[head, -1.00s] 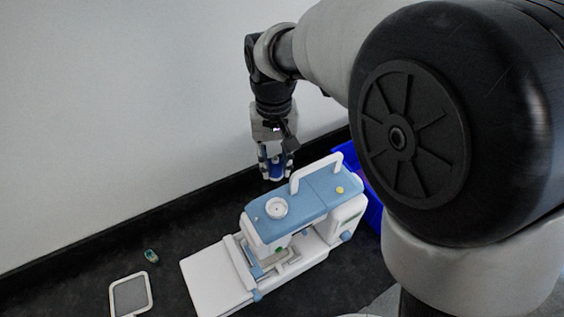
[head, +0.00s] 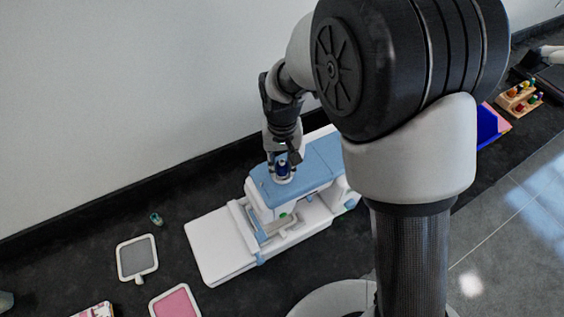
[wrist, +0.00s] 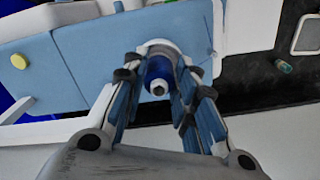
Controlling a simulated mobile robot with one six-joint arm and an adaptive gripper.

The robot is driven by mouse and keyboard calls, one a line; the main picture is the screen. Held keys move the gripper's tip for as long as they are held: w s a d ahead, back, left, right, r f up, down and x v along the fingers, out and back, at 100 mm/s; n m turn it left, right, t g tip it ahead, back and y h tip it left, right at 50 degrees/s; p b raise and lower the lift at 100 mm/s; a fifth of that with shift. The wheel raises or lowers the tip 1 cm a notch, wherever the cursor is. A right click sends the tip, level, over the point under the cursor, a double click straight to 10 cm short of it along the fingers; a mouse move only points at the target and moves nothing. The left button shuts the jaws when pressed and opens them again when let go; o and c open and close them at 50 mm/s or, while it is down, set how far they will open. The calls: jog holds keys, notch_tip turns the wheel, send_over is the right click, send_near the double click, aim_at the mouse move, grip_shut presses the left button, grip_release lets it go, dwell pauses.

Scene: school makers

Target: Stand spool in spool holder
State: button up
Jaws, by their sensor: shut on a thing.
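A dark blue spool (head: 282,168) with a pale core is between the fingers of my gripper (head: 283,160), which is shut on it. The spool (wrist: 159,73) also shows in the wrist view between the fingertips of my gripper (wrist: 160,75). It is over the round white spool holder (wrist: 158,46) on top of the blue and white sewing machine (head: 321,160). The spool looks upright. The fingers and spool cover much of the holder, and I cannot tell whether the spool touches it or is seated.
A grey-panelled white frame (head: 137,257), a pink one (head: 175,301) and a small green spool (head: 156,218) lie on the dark surface at left. The wall (head: 120,90) runs behind the machine. A wooden rack (head: 519,98) and a blue container (head: 487,126) are at right.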

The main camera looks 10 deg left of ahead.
jog(key=shift+f, duration=0.25)
jog(key=o, duration=0.9)
jog(key=shift+r, duration=0.15)
